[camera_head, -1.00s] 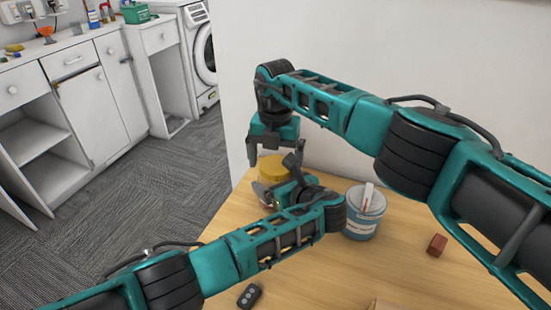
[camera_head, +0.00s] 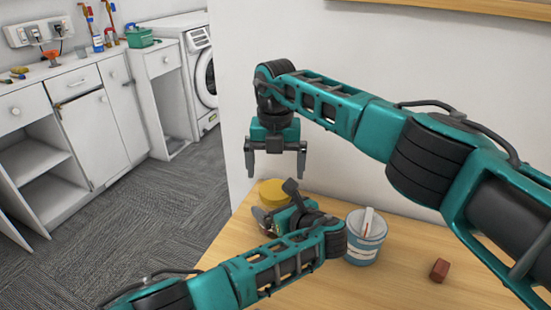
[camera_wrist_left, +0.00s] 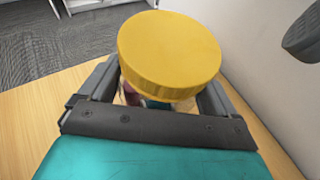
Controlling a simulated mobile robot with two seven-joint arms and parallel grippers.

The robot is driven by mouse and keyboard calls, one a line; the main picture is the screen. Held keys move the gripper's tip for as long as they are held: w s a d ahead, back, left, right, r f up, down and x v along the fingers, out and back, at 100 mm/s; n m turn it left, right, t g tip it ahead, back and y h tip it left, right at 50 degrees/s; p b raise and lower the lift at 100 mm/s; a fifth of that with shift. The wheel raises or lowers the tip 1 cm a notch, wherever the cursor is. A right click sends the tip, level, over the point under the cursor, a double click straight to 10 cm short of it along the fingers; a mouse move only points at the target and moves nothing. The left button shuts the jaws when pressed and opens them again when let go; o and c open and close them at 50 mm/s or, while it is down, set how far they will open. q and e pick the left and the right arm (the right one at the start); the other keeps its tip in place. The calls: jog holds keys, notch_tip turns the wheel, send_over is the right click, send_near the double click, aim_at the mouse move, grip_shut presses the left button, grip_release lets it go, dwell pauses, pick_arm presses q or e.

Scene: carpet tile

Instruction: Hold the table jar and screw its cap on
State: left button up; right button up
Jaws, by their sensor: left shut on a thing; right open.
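The table jar (camera_head: 266,226) stands on the wooden table, mostly hidden behind my left gripper (camera_head: 272,213). Its round yellow cap (camera_head: 272,191) is on top of it. In the left wrist view the cap (camera_wrist_left: 170,50) fills the upper middle, and little of the jar shows beneath it. I cannot tell how tightly the cap sits. My left gripper is shut on the jar, one finger on each side below the cap. My right gripper (camera_head: 275,172) is open and empty, pointing down just above the cap, its fingers spread wide.
A white and blue tub (camera_head: 364,248) with a pale stick in it stands right of my left wrist. A small red block (camera_head: 439,270) lies further right on the table (camera_head: 400,285). A white wall rises behind. Cabinets (camera_head: 95,130) and a washing machine (camera_head: 203,70) stand beyond.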

aim_at(275, 189)
jog(key=n, duration=0.2)
jog(key=r+n, duration=0.1)
jog(key=n, duration=0.4)
jog(key=shift+r, duration=0.3)
jog(key=n, duration=0.2)
jog(key=r+n, duration=0.1)
jog(key=n, duration=0.4)
jog(key=shift+r, duration=0.25)
jog(key=shift+f, duration=0.15)
jog(key=shift+s+f, duration=0.1)
jog(key=shift+f, duration=3.85)
jog(key=shift+c, duration=0.3)
